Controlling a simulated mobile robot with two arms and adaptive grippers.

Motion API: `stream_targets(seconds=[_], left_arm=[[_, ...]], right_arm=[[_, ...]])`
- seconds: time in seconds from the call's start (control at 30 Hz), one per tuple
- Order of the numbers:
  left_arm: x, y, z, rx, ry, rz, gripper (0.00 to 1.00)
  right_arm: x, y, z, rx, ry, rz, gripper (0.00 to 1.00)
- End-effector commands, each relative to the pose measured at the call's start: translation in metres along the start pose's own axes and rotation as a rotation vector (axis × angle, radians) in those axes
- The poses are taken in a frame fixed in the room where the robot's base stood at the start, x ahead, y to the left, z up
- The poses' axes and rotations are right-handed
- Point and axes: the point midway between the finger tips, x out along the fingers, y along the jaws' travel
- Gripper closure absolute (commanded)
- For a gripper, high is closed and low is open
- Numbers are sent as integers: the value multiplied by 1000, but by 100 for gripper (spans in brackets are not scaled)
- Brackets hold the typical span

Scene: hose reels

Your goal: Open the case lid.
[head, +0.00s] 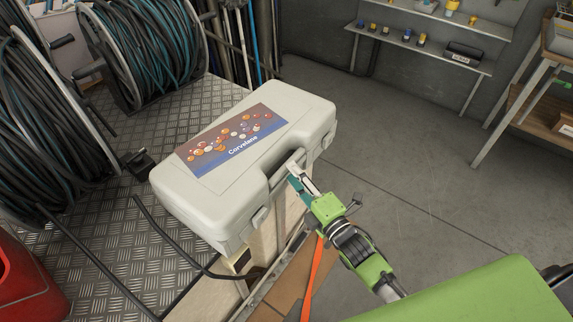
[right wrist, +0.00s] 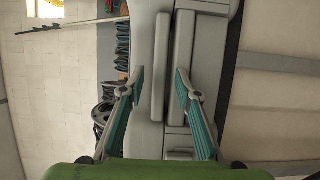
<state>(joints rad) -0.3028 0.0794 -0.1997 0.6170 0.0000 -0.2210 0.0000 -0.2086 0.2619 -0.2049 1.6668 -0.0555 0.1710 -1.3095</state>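The case (head: 225,205) is pale grey, with a picture label on its top, and lies flat with its lid (head: 295,100) shut. A latch (head: 260,217) shows on its front side near the left corner. My right gripper (head: 297,178) is at the middle of the case's front side, by the handle recess. In the right wrist view its fingers (right wrist: 160,84) are apart, on either side of a grey bar of the case (right wrist: 160,60). Whether they touch it I cannot tell. My left gripper is not in view.
Large hose reels (head: 145,50) stand behind and left of the case on a tread-plate surface (head: 120,225). A black hose (head: 170,245) runs close to the case's left end. A red object (head: 25,285) is at the lower left. The floor (head: 420,130) to the right is clear.

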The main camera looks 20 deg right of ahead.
Motion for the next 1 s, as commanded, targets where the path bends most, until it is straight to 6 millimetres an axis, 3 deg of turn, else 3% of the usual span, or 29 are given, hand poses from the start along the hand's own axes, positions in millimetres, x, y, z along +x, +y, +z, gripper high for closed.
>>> stream_targets(seconds=[0.1,0.3,0.67,0.77,0.8,1.0], left_arm=[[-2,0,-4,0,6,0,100],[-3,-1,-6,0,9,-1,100],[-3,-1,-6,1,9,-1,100],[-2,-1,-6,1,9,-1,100],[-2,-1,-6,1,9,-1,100],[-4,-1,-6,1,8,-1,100]], right_arm=[[21,1,0,0,0,1,69],[39,0,0,1,0,-1,69],[43,-1,0,1,0,-2,69],[43,-1,0,1,0,-2,95],[43,-1,0,1,0,-2,100],[43,0,0,0,0,-4,100]])
